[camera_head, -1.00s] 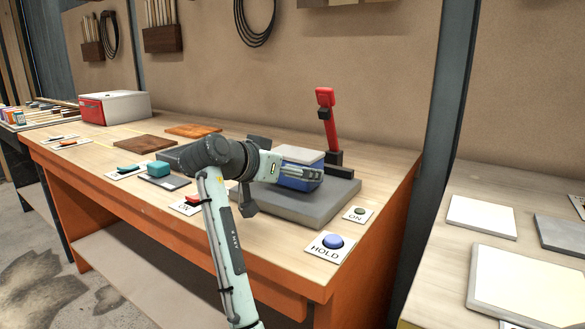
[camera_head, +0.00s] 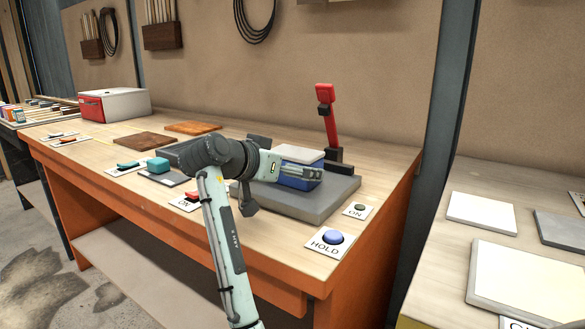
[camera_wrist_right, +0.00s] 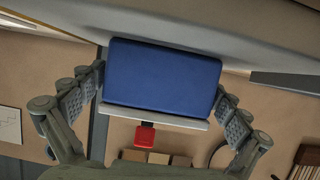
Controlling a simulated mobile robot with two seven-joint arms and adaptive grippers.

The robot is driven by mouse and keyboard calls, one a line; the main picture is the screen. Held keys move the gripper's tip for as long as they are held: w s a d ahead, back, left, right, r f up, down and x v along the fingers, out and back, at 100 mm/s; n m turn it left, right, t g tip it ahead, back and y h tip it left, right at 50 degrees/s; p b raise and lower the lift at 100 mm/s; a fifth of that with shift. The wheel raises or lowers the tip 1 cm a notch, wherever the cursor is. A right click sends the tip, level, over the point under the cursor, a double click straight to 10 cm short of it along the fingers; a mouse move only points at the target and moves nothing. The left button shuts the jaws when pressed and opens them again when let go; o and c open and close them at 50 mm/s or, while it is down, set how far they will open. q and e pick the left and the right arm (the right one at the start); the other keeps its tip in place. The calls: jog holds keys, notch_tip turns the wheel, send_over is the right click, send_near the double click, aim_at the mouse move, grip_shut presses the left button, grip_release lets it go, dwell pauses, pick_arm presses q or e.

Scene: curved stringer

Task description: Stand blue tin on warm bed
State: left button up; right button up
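The blue tin (camera_head: 297,182) has a white lid (camera_head: 298,153) and stands upright at the grey slab (camera_head: 309,206), which looks like the warm bed. My right gripper (camera_head: 318,174) reaches in from the left across the tin. In the right wrist view the tin's blue face (camera_wrist_right: 163,76) fills the space between the fingers of my right gripper (camera_wrist_right: 162,80), and both pads meet its sides. The lid edge (camera_wrist_right: 155,117) shows below it in that upside-down view. The tin's underside is hidden, so I cannot tell whether it fully rests on the slab. My left gripper is not in view.
A red lever (camera_head: 327,115) rises behind the slab. A teal block (camera_head: 158,165), brown boards (camera_head: 143,144) and a red-and-white box (camera_head: 114,104) are farther left.

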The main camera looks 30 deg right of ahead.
jog(key=v, duration=1.2)
